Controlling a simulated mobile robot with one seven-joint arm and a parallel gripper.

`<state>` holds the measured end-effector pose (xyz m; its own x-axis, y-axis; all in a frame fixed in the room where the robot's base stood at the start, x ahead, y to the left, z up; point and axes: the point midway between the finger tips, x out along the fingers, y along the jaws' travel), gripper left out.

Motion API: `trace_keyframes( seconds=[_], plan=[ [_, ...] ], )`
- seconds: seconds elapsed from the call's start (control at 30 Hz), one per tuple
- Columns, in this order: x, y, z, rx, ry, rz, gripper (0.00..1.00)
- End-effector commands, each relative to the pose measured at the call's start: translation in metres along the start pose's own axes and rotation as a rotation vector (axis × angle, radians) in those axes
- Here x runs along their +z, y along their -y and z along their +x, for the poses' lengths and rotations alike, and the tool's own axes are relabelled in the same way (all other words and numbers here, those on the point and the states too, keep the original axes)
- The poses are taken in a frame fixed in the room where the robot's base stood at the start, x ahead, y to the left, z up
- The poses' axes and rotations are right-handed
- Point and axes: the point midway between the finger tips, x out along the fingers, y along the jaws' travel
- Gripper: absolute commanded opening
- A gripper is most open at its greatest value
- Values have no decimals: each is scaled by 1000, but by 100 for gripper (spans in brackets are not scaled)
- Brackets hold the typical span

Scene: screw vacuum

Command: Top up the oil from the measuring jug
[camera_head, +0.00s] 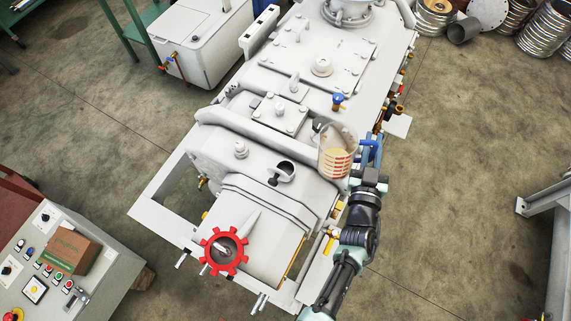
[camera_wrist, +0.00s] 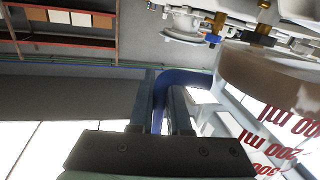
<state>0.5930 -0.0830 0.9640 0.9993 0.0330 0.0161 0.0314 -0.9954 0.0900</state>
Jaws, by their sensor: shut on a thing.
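The clear measuring jug (camera_head: 337,150) with red markings holds amber oil. My gripper (camera_head: 368,166) is shut on its blue handle, which shows between the two fingers in the wrist view (camera_wrist: 161,100). The jug is over the right side of the pale grey vacuum pump (camera_head: 315,98). Its red "ml" markings and brownish contents fill the right of the wrist view (camera_wrist: 268,125). An open round port (camera_head: 286,168) with a dark inside is on the pump top, left of and apart from the jug. I cannot tell exactly how far the jug is tilted.
A red handwheel (camera_head: 224,251) is at the pump's near end. A blue-handled valve (camera_head: 338,100) stands just behind the jug. A control panel (camera_head: 60,265) with a cardboard box (camera_head: 70,250) is at lower left.

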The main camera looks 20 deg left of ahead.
Motion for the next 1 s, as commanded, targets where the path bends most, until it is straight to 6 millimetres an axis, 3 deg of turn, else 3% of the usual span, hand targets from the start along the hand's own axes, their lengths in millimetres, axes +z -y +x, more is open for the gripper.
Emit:
trace_keyframes(
  seconds=[0.27, 0.7, 1.0],
  plan=[
    [5, -3, 1, 0, 14, 88, 0],
    [-41, -7, 2, -1, 15, 90, 0],
    [-40, -7, 2, -1, 15, 89, 0]
  ],
)
